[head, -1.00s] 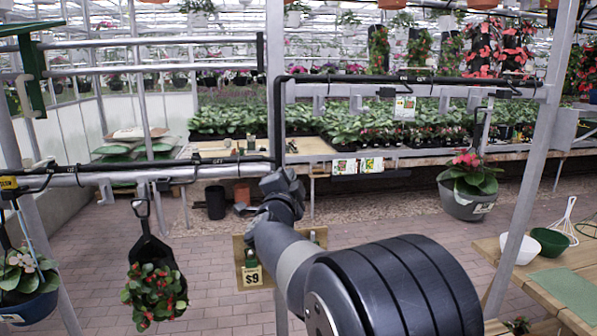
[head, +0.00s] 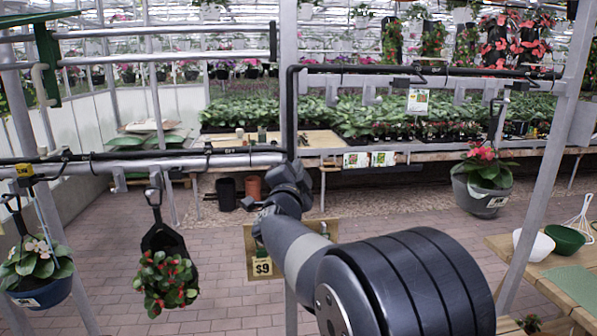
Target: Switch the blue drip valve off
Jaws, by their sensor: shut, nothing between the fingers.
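My arm reaches up from the lower right, and my gripper (head: 266,212) is small and dark at its far end, partly hidden by the wrist. It is shut and empty, in front of the post and below the black drip line. I cannot make out a blue valve in this view. A thin pale blue tube (head: 45,215) hangs at the far left above a blue pot (head: 40,293).
A black hanging pot with red flowers (head: 165,283) hangs left of my gripper. A grey hanging pot (head: 482,190) hangs right. A $9 sign (head: 262,267) is behind my arm. A wooden table (head: 520,262) with bowls stands at the lower right. Brick floor lies between.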

